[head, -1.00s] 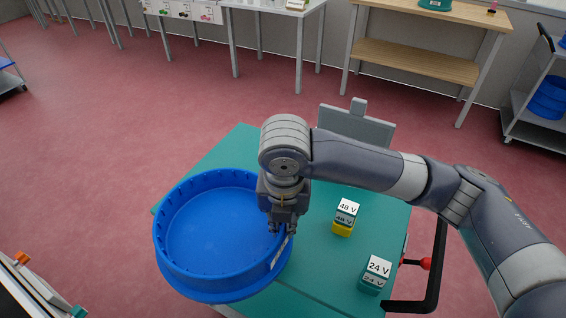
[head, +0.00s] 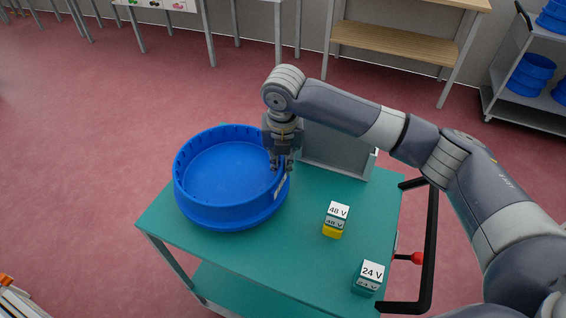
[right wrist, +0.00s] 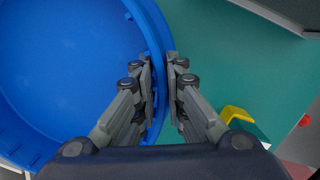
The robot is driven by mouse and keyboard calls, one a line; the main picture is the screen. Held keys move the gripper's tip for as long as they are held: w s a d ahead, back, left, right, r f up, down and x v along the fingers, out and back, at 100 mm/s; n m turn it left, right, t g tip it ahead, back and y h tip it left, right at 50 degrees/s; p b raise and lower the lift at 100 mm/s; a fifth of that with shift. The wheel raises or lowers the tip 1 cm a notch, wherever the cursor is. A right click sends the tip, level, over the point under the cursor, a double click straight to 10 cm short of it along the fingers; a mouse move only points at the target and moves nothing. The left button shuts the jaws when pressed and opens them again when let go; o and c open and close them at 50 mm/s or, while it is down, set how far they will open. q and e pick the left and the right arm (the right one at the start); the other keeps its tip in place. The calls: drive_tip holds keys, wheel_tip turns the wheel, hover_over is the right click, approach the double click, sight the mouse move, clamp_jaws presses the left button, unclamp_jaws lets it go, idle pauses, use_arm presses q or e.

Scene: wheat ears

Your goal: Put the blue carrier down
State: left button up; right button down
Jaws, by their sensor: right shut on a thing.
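The blue carrier (head: 225,172) is a round, shallow, open tub with a white label on its right side. It is upright at the far left part of the green table (head: 255,245); I cannot tell whether its base touches the top. My right gripper (head: 281,168) points down and is shut on the carrier's right rim. In the right wrist view the two fingers (right wrist: 161,85) straddle the blue wall (right wrist: 152,60), and the carrier looks empty inside. My left gripper is in neither view.
A cube marked 48 V (head: 336,220) with a yellow base and a green cube marked 24 V (head: 369,278) stand on the table's right side. A grey panel (head: 338,150) stands at the back. A black handle (head: 431,250) edges the right. Other blue tubs (head: 530,75) sit on a far rack.

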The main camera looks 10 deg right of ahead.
drive_tip(key=shift+w+d+r, duration=0.15)
drive_tip(key=shift+w, duration=0.45)
drive_tip(key=shift+w+d, duration=0.2)
drive_tip(key=shift+w, duration=0.15)
drive_tip(key=shift+f+p, duration=0.35)
drive_tip(key=shift+f, duration=0.25)
wheel_tip(320, 180, down, 2)
drive_tip(key=shift+f+p, duration=0.1)
drive_tip(key=shift+p, duration=0.25)
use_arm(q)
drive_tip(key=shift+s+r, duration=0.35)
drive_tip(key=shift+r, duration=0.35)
use_arm(e)
drive_tip(key=shift+f, duration=0.15)
drive_tip(key=c, duration=1.7)
unclamp_jaws()
drive_tip(key=shift+s+f, duration=0.1)
drive_tip(key=shift+f, duration=0.1)
drive_tip(key=shift+o, duration=0.2)
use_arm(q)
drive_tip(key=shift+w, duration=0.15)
use_arm(e)
drive_tip(key=shift+r, duration=0.1)
